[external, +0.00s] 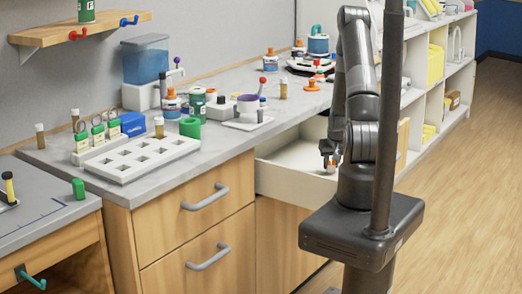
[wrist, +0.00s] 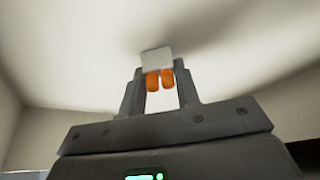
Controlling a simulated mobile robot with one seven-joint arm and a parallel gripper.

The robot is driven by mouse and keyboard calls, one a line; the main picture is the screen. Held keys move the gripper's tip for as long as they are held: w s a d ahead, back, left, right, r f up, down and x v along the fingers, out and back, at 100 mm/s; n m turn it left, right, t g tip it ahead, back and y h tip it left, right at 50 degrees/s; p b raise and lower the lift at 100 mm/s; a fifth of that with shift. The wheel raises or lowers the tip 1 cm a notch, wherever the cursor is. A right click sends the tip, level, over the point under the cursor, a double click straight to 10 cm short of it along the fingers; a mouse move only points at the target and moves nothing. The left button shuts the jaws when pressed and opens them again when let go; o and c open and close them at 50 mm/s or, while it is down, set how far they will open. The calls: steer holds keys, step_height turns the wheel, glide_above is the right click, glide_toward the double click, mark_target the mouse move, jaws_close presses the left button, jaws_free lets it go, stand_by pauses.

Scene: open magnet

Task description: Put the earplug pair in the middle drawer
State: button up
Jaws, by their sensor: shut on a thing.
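The earplug pair (wrist: 160,79) shows in the wrist view as two orange plugs side by side below a small white piece. My gripper (wrist: 160,92) is shut on it, with a finger on each side. In the external view my gripper (external: 330,158) points down inside an open drawer (external: 290,179), low and near its right end. A bit of the orange earplugs shows at the fingertips. The drawer is pale inside and looks empty otherwise. My arm hides part of its front. I cannot tell whether the earplugs touch the drawer floor.
Two shut wooden drawers with grey handles (external: 205,197) are left of the open drawer. White shelves (external: 437,70) stand at the right.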

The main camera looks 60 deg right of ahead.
steer(key=o, duration=0.9)
steer(key=v, duration=1.2)
steer(key=w+a+r+n+t, duration=0.1)
steer(key=w+a+r+n, duration=0.15)
steer(key=a+r, duration=0.75)
steer(key=w+a+r+n, duration=0.2)
steer(key=w+a+r, duration=0.1)
steer(key=a+r, duration=0.75)
steer(key=s+a+r+n+y, duration=0.1)
steer(key=s+a+r, duration=0.2)
steer(key=a, duration=0.2)
steer(key=s+a+r+n+t+y, duration=0.1)
steer(key=s+a+r+n, duration=0.1)
steer(key=s+a, duration=0.2)
steer(key=s+a+r+n+y, duration=0.1)
steer(key=s+a+r, duration=0.2)
steer(key=a, duration=0.4)
steer(key=shift+s+a+r+n, duration=0.25)
steer(key=shift+a+r, duration=0.1)
